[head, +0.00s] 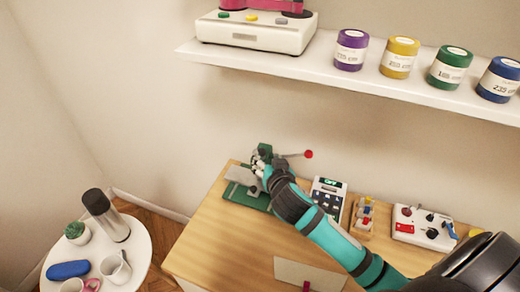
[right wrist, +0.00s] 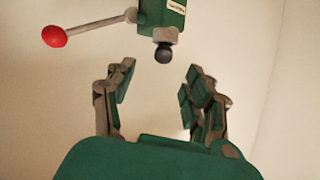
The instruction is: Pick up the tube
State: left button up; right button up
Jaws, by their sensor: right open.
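My right gripper (head: 263,168) is at the green press-like machine (head: 243,195) on the wooden table, and its arm comes in from the lower right. In the right wrist view the two green-padded fingers (right wrist: 160,103) stand wide apart with nothing between them. The green machine head (right wrist: 163,17), with a dark round tip, shows just beyond the fingertips. Its lever ends in a red ball (right wrist: 54,36). No tube can be clearly picked out; the gripper hides part of the machine. My left gripper is not in view.
The wooden table (head: 225,240) also holds a calculator-like device (head: 328,196), a small rack (head: 362,217) with coloured pieces and a white control box (head: 425,228). A white shelf (head: 400,88) with jars hangs above. A round white table (head: 137,245) stands left, holding a flask (head: 105,215).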

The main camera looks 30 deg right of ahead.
aim_at(262, 153)
jog(key=shift+x, duration=0.8)
jog(key=shift+w+f+p, duration=0.15)
jog(key=shift+w+p, duration=0.25)
jog(key=shift+w, duration=0.15)
jog(key=p+x, duration=0.1)
jog(key=x, duration=0.2)
jog(key=shift+w+f, duration=0.15)
jog(key=shift+f, duration=0.05)
jog(key=shift+w+f, duration=0.3)
jog(key=shift+w, duration=0.1)
grip_shut()
jog(key=shift+r, duration=0.1)
